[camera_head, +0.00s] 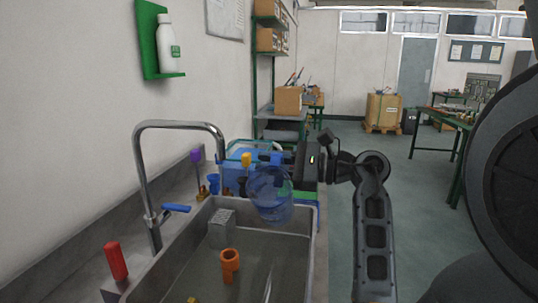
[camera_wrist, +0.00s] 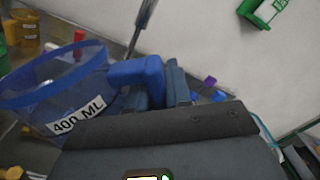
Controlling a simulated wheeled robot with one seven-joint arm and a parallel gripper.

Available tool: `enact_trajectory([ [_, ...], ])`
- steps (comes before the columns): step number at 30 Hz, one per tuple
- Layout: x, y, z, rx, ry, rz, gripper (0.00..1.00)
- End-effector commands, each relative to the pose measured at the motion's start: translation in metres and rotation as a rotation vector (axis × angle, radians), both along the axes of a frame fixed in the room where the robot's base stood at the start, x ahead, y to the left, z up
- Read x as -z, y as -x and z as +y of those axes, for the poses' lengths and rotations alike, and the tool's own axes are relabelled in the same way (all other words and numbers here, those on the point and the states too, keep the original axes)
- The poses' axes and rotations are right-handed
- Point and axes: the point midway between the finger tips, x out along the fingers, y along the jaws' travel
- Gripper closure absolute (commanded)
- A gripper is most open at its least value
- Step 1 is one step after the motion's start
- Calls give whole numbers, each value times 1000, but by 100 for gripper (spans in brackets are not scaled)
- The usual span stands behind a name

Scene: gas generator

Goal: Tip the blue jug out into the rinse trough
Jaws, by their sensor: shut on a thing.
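The blue jug (camera_head: 271,204) is see-through and hangs over the far right part of the rinse trough, close to upright with a slight lean. In the wrist view the jug (camera_wrist: 62,92) shows at the left with a "400 ML" label. My gripper (camera_head: 277,160) is shut on its blue handle; the fingers (camera_wrist: 165,82) show around the handle in the wrist view. The rinse trough (camera_head: 314,240) is a grey sink below the jug. I cannot tell whether the jug holds anything.
A tall tap (camera_head: 146,180) with a blue lever stands left of the trough. A grey perforated block (camera_head: 221,228) and an orange fitting (camera_head: 230,262) are in the trough. A red cylinder (camera_head: 116,260) stands on the left ledge. Small coloured items crowd behind the trough.

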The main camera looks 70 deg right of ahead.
Motion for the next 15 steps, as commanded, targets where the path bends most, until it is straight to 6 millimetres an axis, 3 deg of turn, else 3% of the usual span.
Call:
enact_trajectory([
  [15, 0, 0, -9, 0, -219, 10, 100],
])
